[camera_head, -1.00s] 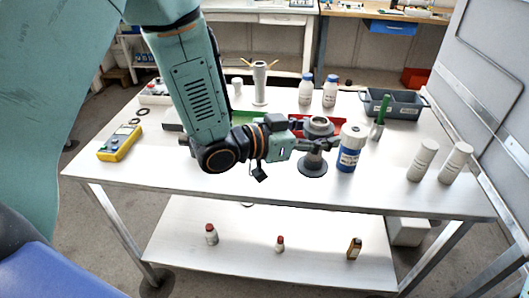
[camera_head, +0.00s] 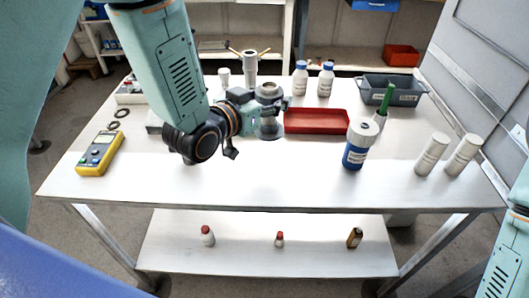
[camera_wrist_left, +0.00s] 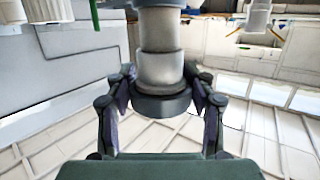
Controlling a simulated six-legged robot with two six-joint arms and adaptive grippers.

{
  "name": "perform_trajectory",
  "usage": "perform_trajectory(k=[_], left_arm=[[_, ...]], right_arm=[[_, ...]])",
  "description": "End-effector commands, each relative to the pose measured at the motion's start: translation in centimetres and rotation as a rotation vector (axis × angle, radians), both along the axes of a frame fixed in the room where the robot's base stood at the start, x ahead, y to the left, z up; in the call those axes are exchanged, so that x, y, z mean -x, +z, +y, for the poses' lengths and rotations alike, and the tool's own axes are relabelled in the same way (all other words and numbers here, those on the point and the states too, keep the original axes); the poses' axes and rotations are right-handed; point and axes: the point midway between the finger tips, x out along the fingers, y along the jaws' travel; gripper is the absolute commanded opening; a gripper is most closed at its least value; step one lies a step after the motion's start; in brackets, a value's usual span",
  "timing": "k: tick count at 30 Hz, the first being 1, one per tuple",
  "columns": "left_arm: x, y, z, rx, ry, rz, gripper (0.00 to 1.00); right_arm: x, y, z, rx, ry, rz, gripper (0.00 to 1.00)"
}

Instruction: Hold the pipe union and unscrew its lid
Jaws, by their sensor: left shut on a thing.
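The grey pipe union (camera_head: 268,130) is upright in the head view, near the middle of the table. Its wider ring-shaped top (camera_head: 267,90) rises above the fingers. My left gripper (camera_head: 272,105) is shut around it from the left and appears to hold it above the table. In the left wrist view, the stepped grey body of the union (camera_wrist_left: 160,65) stands between the two dark fingers (camera_wrist_left: 162,100), which press on its sides at a dark collar. My right gripper is out of view; only part of my right arm shows at the lower right.
A red tray (camera_head: 318,121) lies right of the union. A yellow multimeter (camera_head: 100,153) lies left. The table's front middle is clear.

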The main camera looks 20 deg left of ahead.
Motion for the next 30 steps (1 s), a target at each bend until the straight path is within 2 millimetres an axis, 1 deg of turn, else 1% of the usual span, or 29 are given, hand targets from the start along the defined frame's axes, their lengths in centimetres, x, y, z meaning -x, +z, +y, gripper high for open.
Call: perform_trajectory(k=[3, 6, 13, 19, 23, 30], left_arm=[[0.2, -2.4, -0.1, -0.001, 0.004, 0.006, 0.00], [0.2, -4.1, -0.1, 0.001, 0.004, 0.004, 0.00], [0.2, -6.2, -0.1, 0.001, 0.003, 0.002, 0.00], [0.1, -9.1, 0.0, 0.001, 0.003, 0.002, 0.00], [0.0, -9.8, 0.1, 0.001, 0.002, -0.001, 0.00], [0.0, -9.7, 0.2, 0.002, 0.003, 0.000, 0.00]], right_arm=[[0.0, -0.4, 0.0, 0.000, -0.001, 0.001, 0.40], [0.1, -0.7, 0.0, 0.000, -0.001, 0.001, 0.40], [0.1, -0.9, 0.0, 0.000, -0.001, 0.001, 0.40], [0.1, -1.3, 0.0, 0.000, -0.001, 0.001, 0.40], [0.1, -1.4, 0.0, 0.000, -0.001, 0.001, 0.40], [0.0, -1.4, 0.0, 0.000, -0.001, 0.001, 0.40]])
